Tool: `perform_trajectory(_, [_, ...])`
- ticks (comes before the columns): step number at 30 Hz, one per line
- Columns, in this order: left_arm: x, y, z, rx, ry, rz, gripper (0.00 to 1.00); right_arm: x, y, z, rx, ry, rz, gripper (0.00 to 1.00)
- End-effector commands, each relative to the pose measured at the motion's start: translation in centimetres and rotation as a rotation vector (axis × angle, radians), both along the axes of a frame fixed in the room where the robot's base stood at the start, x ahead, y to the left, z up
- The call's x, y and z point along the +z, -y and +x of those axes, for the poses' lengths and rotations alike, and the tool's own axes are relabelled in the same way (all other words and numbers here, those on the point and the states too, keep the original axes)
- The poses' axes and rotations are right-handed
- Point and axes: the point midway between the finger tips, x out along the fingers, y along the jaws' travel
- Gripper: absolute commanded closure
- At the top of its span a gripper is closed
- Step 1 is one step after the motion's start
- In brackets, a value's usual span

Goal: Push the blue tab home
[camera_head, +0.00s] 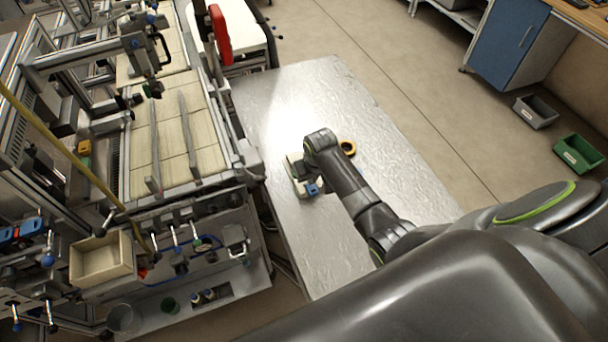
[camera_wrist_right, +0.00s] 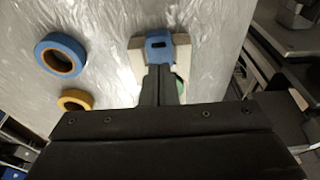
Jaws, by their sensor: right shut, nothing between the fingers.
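The blue tab (camera_wrist_right: 159,42) sits in a pale, cream-coloured holder (camera_wrist_right: 137,58) on the metal table. In the head view the blue tab (camera_head: 313,189) shows at the near end of the holder (camera_head: 300,187), beside my right arm. My right gripper (camera_wrist_right: 160,72) is shut and empty, its fingertips right at the tab's lower edge in the wrist view. I cannot tell whether they touch it. The fingers hide part of the holder and most of a green round thing (camera_wrist_right: 180,86) behind them. My left gripper is in neither view.
A blue tape reel (camera_wrist_right: 60,55) and a yellow reel (camera_wrist_right: 75,100) lie on the table left of the holder in the wrist view. The yellow reel (camera_head: 348,148) also shows in the head view. The table (camera_head: 335,90) is otherwise largely clear. A machine frame (camera_head: 250,160) borders it on the left.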

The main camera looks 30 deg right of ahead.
Motion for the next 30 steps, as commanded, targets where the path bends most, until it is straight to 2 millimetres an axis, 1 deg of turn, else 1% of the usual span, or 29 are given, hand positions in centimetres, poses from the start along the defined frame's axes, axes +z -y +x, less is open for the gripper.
perform_trajectory(26, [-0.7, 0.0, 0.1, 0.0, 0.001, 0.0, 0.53, -1.4, 0.0, 0.0, 0.0, 0.0, 0.0, 1.0])
perform_trajectory(30, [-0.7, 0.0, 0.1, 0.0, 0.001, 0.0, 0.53, -1.3, 0.0, 0.0, 0.0, 0.0, 0.0, 1.0])
